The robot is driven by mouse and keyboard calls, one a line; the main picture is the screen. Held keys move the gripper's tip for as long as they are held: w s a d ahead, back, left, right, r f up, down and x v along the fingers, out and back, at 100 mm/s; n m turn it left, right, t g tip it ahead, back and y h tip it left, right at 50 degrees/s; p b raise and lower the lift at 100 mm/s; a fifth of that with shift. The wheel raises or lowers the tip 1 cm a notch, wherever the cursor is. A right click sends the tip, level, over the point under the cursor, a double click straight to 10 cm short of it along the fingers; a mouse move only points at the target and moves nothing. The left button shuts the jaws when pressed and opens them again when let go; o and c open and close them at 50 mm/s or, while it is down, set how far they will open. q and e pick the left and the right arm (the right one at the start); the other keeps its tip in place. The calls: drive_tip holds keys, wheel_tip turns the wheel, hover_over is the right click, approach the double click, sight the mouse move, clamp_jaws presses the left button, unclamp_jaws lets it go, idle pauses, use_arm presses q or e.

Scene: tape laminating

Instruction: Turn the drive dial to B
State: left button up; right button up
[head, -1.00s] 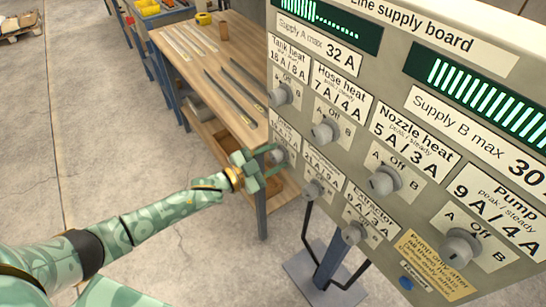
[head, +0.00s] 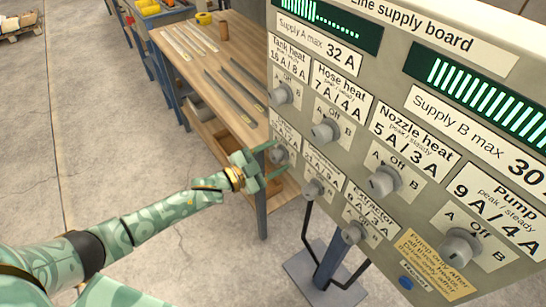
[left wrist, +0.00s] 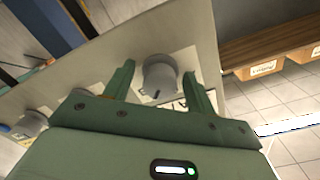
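The line supply board (head: 400,55) fills the right of the head view. The grey dial at its lower left (head: 280,155) sits under a small label (head: 286,134) too blurred to read; its place fits the drive dial. My left gripper (head: 278,162) is at this dial, fingers apart. In the left wrist view the dial (left wrist: 160,74) stands between the two open fingers (left wrist: 158,84), with a visible gap at each side. A dark mark shows on the dial's near edge. The dial's letters are not legible. My right gripper is out of view.
Neighbouring dials are close: the hose heat dial (head: 325,131), the dial right of the drive dial (head: 313,189) and the extractor dial (head: 353,233). A wooden bench (head: 190,70) with dark and light strips stands behind my left gripper. A blue button (head: 406,283) is low on the board.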

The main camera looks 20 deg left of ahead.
use_arm(q)
drive_tip(key=p+v, duration=0.1)
drive_tip(key=v, duration=1.5)
drive_tip(key=shift+s+a, duration=0.1)
drive_tip(key=shift+s, duration=0.05)
